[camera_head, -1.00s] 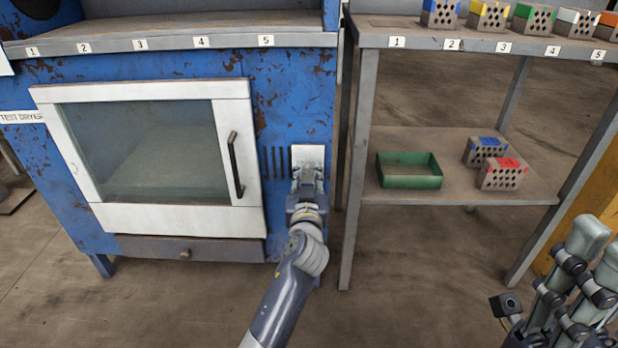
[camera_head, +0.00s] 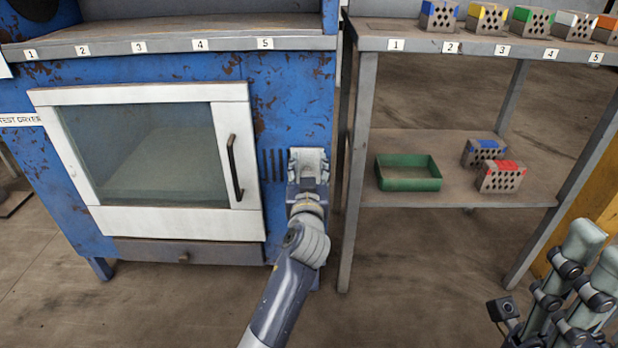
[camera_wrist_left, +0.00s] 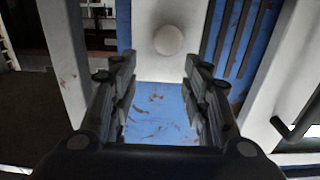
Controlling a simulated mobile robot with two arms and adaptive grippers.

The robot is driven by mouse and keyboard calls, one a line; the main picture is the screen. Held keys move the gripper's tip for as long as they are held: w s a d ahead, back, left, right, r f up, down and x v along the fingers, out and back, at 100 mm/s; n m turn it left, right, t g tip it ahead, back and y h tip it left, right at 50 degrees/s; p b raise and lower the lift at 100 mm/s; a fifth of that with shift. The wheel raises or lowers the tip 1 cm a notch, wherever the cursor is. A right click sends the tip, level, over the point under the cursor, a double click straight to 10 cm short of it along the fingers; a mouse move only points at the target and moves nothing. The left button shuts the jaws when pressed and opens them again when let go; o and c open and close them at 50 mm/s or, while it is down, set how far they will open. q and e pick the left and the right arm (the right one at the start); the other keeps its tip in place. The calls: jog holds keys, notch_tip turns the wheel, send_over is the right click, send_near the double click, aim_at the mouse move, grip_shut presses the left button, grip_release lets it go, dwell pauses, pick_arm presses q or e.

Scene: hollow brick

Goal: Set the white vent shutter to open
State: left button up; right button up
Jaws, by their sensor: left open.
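The white vent shutter (camera_head: 309,154) is a small pale plate on the blue front of the dryer, right of its door. In the left wrist view the shutter (camera_wrist_left: 150,22) carries a round white knob (camera_wrist_left: 168,40). Several dark vent slots (camera_head: 273,163) show uncovered beside it, on its left in the head view; the wrist view shows the slots (camera_wrist_left: 232,40) too. My left gripper (camera_wrist_left: 158,68) is open, its fingers on either side of the knob's line, with no contact visible. In the head view it hides the shutter's lower part.
The dryer door (camera_head: 150,225) with its dark handle (camera_head: 235,168) is closed, left of the vent. A grey shelf unit (camera_head: 455,187) stands close on the right, holding a green tray (camera_head: 408,185) and hollow bricks (camera_head: 500,177). Its front leg (camera_head: 352,230) is near my left arm.

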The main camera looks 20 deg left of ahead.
pick_arm(q)
notch_tip(320, 180, up, 7)
jog(key=shift+f, duration=0.1)
jog(key=shift+d, duration=0.1)
